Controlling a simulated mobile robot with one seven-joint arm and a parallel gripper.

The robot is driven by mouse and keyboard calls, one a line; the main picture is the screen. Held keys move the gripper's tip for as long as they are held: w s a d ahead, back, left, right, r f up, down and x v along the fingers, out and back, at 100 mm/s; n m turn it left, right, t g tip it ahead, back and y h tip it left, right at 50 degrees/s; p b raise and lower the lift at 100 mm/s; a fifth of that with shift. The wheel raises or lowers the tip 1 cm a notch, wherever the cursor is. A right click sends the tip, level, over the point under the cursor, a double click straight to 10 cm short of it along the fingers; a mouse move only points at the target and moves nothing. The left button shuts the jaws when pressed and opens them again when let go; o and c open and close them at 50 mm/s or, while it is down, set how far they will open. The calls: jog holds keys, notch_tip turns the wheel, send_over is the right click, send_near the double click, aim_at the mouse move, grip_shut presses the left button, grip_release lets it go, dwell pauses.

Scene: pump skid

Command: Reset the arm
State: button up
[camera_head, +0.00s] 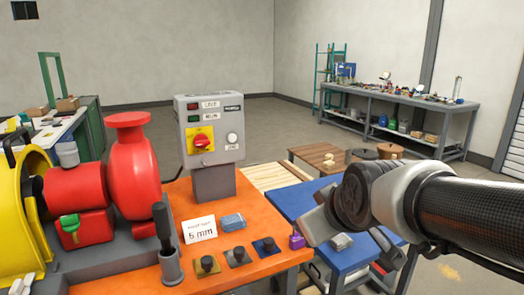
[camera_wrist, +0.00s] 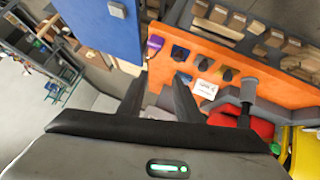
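My arm (camera_head: 455,208) reaches in from the right in the head view, bent over the blue table. My gripper (camera_wrist: 160,82) shows in the wrist view with its two dark fingers apart and nothing visibly held between them. It is apart from the orange bench (camera_head: 262,275), which also shows in the wrist view (camera_wrist: 222,48). In the head view the gripper end is partly hidden and small behind the wrist.
A red pump (camera_head: 130,175), yellow guard (camera_head: 22,235) and grey control box (camera_head: 212,130) stand at left. The bench holds a "5 mm" card (camera_head: 199,229) and a purple item (camera_head: 297,241). The blue table (camera_head: 300,200) bears a grey block (camera_head: 341,242). Floor shows behind.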

jog(key=s+d+f+m+g+h, duration=0.1)
jog(key=s+d+f+m+g, duration=0.15)
jog(key=s, duration=0.45)
jog(key=s+d+f+m+g, duration=0.1)
jog(key=s+m, duration=0.3)
jog(key=s, duration=0.3)
notch_tip(320, 180, up, 22)
jog(key=p, duration=2.2)
jog(key=shift+s+r, duration=0.2)
jog(key=shift+s, duration=0.2)
jog(key=shift+d, duration=0.1)
